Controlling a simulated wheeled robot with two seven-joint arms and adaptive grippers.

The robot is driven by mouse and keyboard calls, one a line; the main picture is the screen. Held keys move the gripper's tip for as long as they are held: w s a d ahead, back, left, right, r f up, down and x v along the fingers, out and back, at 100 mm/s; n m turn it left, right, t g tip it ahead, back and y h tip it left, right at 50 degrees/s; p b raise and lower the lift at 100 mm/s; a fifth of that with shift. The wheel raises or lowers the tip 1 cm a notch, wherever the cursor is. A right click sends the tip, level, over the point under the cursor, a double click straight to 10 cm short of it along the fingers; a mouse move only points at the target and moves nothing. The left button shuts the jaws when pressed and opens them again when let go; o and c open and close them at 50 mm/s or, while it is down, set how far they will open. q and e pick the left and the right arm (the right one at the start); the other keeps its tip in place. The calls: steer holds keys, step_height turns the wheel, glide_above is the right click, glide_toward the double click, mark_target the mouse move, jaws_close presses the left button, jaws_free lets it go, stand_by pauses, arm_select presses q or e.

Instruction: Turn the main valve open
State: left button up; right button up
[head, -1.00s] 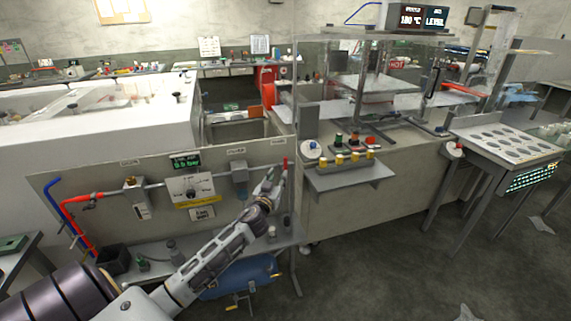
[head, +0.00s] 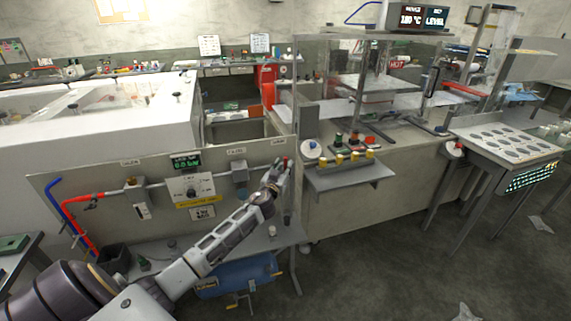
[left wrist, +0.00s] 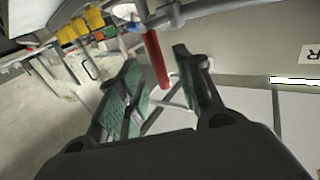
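A grey panel (head: 75,177) carries a pipe with a dial, a small green display (head: 186,162) and a red valve handle (head: 285,160) at its right end. The panel's small labels are too small to read surely. My left gripper (head: 279,172) is at the red handle, partly covering it. In the left wrist view, the red handle (left wrist: 157,62) stands between the two spread, green-padded fingers of the left gripper (left wrist: 155,72). Gaps show on both sides of it, so the gripper is open around it. My right gripper is not in view.
A blue tank (head: 238,280) lies below the panel's shelf. A grey shelf (head: 345,178) with yellow and coloured knobs juts out just right of the panel. The floor in front is mostly clear.

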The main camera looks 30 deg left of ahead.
mark_target(285, 164)
arm_select(q)
steer(key=shift+x, duration=1.75)
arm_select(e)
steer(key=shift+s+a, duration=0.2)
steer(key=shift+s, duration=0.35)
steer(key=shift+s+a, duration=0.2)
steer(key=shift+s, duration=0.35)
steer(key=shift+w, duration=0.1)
arm_select(q)
steer(key=shift+c, duration=0.3)
jaws_close()
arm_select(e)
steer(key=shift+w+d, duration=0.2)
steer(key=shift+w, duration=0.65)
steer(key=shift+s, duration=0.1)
